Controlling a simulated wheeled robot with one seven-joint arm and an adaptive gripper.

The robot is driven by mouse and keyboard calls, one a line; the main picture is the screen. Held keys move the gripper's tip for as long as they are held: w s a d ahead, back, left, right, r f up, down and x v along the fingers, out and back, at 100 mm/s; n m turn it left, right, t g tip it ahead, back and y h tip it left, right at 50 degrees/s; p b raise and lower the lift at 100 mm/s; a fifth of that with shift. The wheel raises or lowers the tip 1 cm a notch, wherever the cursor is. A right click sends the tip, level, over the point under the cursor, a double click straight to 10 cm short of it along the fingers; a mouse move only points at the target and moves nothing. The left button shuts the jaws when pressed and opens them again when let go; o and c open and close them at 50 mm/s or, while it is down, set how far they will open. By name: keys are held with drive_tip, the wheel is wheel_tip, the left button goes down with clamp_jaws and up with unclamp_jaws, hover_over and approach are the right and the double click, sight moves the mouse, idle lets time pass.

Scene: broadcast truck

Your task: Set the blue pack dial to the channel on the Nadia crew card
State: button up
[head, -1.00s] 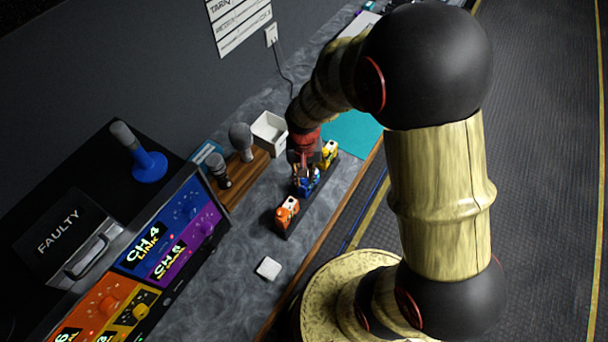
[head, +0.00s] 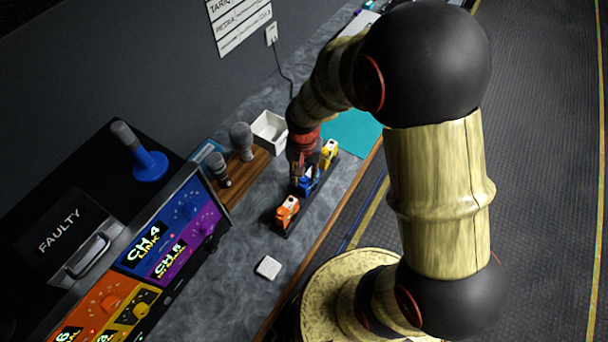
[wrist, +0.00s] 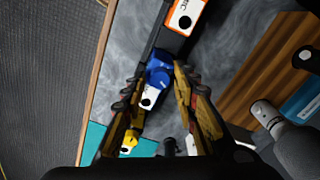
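The blue pack (head: 308,184) stands in a dark rack (head: 283,228) between an orange pack (head: 287,211) and a yellow pack (head: 328,152). My gripper (head: 296,184) is over the rack beside the blue pack. In the wrist view my gripper (wrist: 162,68) has its fingers apart, with the blue pack (wrist: 158,76) showing between them; I cannot tell whether they touch it. The dial's setting is not readable.
A panel with coloured channel blocks and knobs (head: 150,255) stands at left, beside a case marked FAULTY (head: 62,232). Microphones (head: 241,140) stand on a wooden block near a white bin (head: 270,130). A small white square (head: 268,267) lies on the grey counter.

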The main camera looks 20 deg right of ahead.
sight(304, 178)
drive_tip(key=shift+o, duration=0.8)
wheel_tip(304, 178, up, 12)
idle(0.6)
